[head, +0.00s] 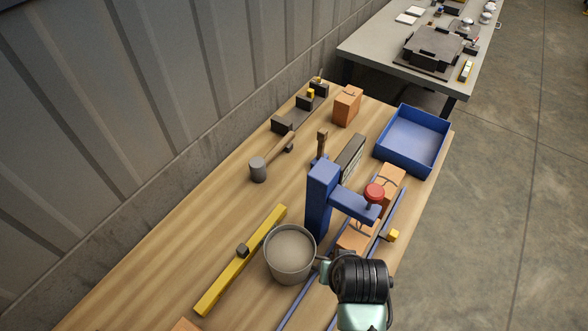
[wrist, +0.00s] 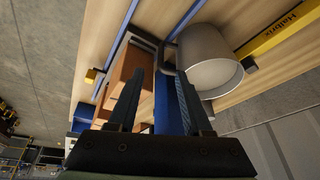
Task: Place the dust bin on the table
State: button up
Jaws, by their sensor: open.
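The dust bin is a grey, round, open-topped bucket (head: 291,256) at the near middle of the wooden table (head: 210,215). It looks upright on the tabletop. In the wrist view the bin (wrist: 208,62) is just right of my gripper's right finger. My gripper (wrist: 158,72) is open, and a thin grey handle-like loop on the bin's side shows near the gap between its fingertips. I cannot tell whether the fingers touch it. In the head view my wrist is right of the bin, and the fingers are mostly hidden.
A blue press with a red knob (head: 374,192) stands just behind the bin. A yellow level (head: 240,262) lies left of it. Orange blocks (head: 391,181) and blue rails are on the right. A blue tray (head: 412,140) and a mallet (head: 258,169) lie farther back. A grey wall borders the left.

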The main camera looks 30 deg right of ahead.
jog(key=x, duration=1)
jog(key=shift+w+f, duration=0.25)
jog(key=shift+f, duration=0.05)
grip_shut()
jog(key=shift+d+r, duration=0.1)
dwell(1.0)
